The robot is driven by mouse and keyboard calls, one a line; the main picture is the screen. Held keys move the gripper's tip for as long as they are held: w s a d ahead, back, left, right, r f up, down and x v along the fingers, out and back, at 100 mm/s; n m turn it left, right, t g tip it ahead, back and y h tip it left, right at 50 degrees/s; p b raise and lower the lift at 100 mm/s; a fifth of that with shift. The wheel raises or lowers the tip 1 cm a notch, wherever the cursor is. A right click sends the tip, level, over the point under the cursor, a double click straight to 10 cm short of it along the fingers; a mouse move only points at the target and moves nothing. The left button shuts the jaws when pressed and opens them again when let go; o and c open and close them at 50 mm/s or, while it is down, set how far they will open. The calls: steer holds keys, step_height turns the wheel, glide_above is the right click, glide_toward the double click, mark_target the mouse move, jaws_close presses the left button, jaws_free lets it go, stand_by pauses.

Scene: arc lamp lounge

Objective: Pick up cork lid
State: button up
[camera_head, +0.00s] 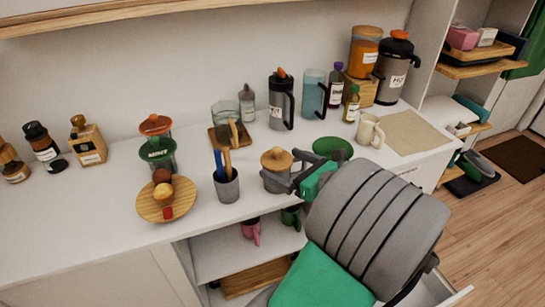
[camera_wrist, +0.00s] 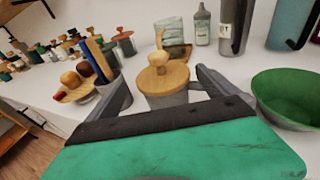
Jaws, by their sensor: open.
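The cork lid (camera_head: 277,158) is a round, light-brown disc with a small knob, sitting on a grey canister (camera_head: 272,184) near the counter's front. In the wrist view the cork lid (camera_wrist: 164,78) is in the middle, on top of the canister (camera_wrist: 168,100). My gripper (camera_head: 290,172) is open and empty, close to the canister on its right side in the head view. In the wrist view my gripper (camera_wrist: 160,82) has one finger on each side of the canister and lid. I cannot tell whether a finger touches them.
The counter's left front is clear.

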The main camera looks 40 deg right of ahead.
mark_target(267, 154)
steer(key=b+x, duration=0.1)
steer(key=x, duration=0.5)
steer(key=shift+w+d+r, duration=0.15)
steer(key=shift+w, duration=0.2)
steer(key=c, duration=1.3)
